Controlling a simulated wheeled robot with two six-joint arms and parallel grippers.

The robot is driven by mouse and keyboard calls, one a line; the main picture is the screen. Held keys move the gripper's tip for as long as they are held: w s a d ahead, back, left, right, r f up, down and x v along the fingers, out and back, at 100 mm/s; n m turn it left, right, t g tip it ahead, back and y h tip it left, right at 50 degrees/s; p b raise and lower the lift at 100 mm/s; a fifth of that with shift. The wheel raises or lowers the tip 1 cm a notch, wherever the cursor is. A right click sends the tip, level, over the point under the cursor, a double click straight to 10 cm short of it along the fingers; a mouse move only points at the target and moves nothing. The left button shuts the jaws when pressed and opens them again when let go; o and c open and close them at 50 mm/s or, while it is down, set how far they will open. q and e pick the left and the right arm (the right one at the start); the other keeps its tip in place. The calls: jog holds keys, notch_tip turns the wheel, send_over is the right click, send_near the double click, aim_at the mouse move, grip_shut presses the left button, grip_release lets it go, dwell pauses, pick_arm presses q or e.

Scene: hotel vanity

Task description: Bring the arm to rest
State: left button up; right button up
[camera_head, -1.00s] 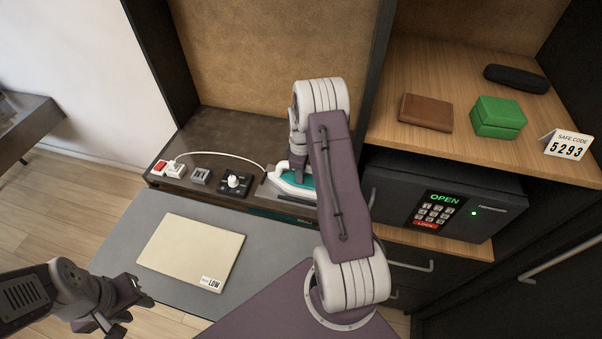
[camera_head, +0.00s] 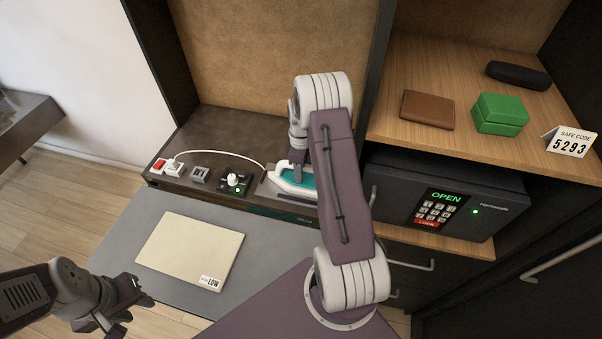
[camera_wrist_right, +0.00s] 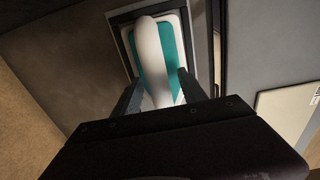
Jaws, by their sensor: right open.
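My right arm (camera_head: 337,190) reaches over the dark counter in the head view, its wrist above the white and teal iron (camera_head: 303,180). Its fingertips are mostly hidden there. In the right wrist view my right gripper (camera_wrist_right: 160,92) is open, with a finger on either side of the iron's white handle (camera_wrist_right: 152,60). Whether the fingers touch the handle is not clear. My left gripper (camera_head: 128,306) is at the lower left of the head view, with its fingers apart and nothing seen between them, away from the counter.
A knob panel (camera_head: 234,184) with a green light, a grey switch box (camera_head: 200,175) and a white plug (camera_head: 175,168) with a cord stand left of the iron. A cream folder (camera_head: 190,250) lies on the grey surface. The safe (camera_head: 445,205) and shelf (camera_head: 480,140) are at right.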

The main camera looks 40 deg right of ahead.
notch_tip(320, 180, up, 7)
jog(key=shift+b, duration=0.4)
jog(key=shift+a, duration=0.15)
